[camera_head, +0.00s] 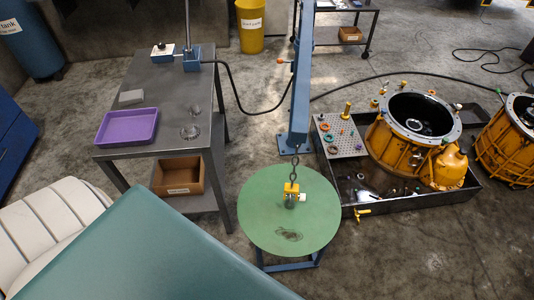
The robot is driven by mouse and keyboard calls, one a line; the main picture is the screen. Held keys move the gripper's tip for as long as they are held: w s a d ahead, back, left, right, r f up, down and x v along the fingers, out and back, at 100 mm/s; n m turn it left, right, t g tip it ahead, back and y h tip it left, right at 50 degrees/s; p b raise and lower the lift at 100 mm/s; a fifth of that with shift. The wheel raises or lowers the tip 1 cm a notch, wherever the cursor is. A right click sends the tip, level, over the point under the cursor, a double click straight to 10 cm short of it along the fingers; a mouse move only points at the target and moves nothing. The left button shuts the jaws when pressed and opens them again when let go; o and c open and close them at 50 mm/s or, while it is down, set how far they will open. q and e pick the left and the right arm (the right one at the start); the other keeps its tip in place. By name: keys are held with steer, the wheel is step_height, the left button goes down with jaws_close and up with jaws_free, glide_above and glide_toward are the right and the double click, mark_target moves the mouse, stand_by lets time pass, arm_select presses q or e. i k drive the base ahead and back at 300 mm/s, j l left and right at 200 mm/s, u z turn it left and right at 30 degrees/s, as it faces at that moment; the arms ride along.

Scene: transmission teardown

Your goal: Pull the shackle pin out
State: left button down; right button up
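A small yellow shackle (291,188) hangs at the lower end of a dark chain (294,167), over the middle of a round green table top (262,220). A small whitish piece (302,197) shows at its right side; I cannot tell whether it is the pin's end or a tag. A grey round part (290,202) is just below the shackle. The pin itself is too small to make out clearly. Neither of my grippers is in view.
A blue post (298,90) stands behind the green table. A grey metal table (165,85) with a purple tray (128,126) is at left. At right, a black drip tray (402,200) holds an orange housing (385,140) and a perforated board (340,135). The floor at lower right is clear.

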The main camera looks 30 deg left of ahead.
mark_target(302, 198)
steer(key=i+l+u, duration=0.25)
steer(key=l+u, duration=0.2)
steer(key=i+l+u, duration=0.15)
steer(key=l+u, duration=0.3)
steer(key=i+l+u, duration=0.1)
steer(key=l+u, duration=0.85)
